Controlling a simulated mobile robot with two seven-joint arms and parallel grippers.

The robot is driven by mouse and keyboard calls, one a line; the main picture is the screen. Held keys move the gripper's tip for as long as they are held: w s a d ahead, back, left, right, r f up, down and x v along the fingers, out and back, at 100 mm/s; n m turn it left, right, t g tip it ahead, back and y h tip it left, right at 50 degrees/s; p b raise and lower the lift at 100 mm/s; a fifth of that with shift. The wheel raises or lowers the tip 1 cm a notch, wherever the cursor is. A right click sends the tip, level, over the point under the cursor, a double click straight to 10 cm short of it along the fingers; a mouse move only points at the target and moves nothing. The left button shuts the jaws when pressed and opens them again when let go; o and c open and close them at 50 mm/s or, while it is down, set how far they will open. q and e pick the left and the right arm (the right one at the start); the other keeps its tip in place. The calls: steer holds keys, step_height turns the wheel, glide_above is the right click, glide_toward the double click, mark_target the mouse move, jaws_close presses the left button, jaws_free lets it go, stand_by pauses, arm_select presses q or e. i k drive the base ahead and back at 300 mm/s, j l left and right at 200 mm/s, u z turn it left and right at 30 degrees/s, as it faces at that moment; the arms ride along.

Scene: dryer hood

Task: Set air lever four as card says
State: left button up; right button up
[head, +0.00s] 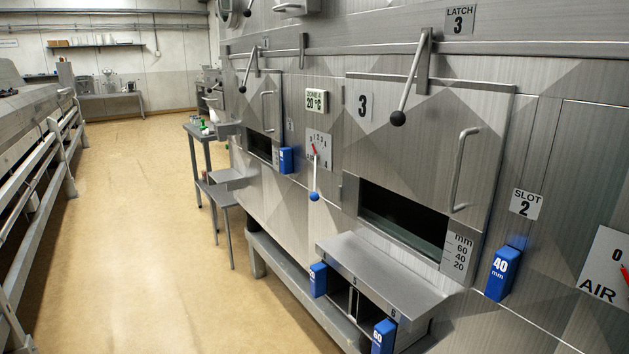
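An air lever (315,180) with a blue ball knob hangs nearly straight down on the steel front, left of door 3. Its white scale plate (319,148) carries small numerals and a red pointer tilted towards the upper left, near the low end; the exact mark is too small to tell. The plate's lettering appears to read AIR 4. I cannot make out an instruction card. Neither of my grippers is in view.
A display (317,100) reads ZONE 4, 20 °C. Door 3 (421,140) has a black-knobbed latch lever (411,85) above it. A steel shelf (383,275) juts out below. Another AIR plate (605,270) is cut off at right. The floor (150,230) is clear left of the side table (205,135).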

mark_target(313, 195)
steer(key=i+j, duration=0.4)
steer(key=i+j+z, duration=0.1)
steer(key=i+j, duration=0.3)
steer(key=j, duration=0.2)
